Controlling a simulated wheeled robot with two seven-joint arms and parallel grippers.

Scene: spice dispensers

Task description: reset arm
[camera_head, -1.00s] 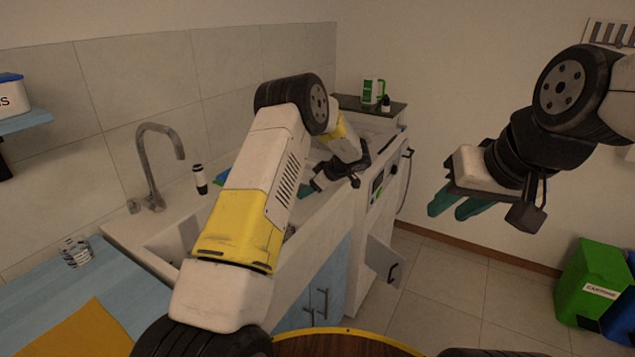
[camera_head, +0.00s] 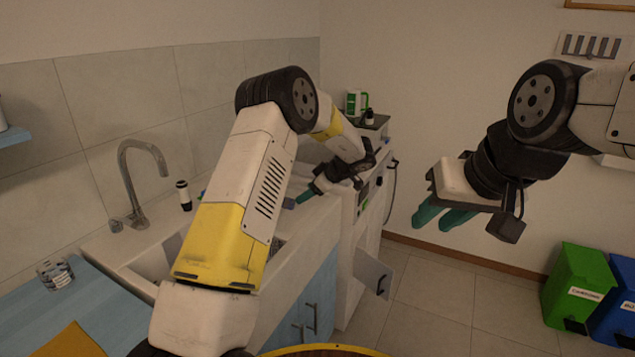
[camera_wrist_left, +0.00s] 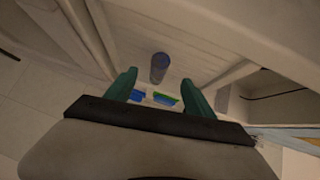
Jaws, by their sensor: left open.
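My left arm reaches across the sink in the head view. Its gripper (camera_head: 308,194) is beyond the forearm near the sink's right end, with a green finger showing. In the left wrist view, the left gripper's (camera_wrist_left: 160,92) two green fingers stand wide apart with nothing gripped. A grey-blue cylinder (camera_wrist_left: 159,66) appears beyond the fingertips, apart from them. My right gripper (camera_head: 440,216) hangs in free air at the right of the head view. Its two green fingers show a small gap and hold nothing.
A tap (camera_head: 138,180) and a black-and-white bottle (camera_head: 184,196) stand at the sink's back. A clear jar (camera_head: 55,273) is on the blue counter. A cabinet door (camera_head: 372,273) hangs open. Green (camera_head: 578,286) and blue (camera_head: 615,305) bins stand right.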

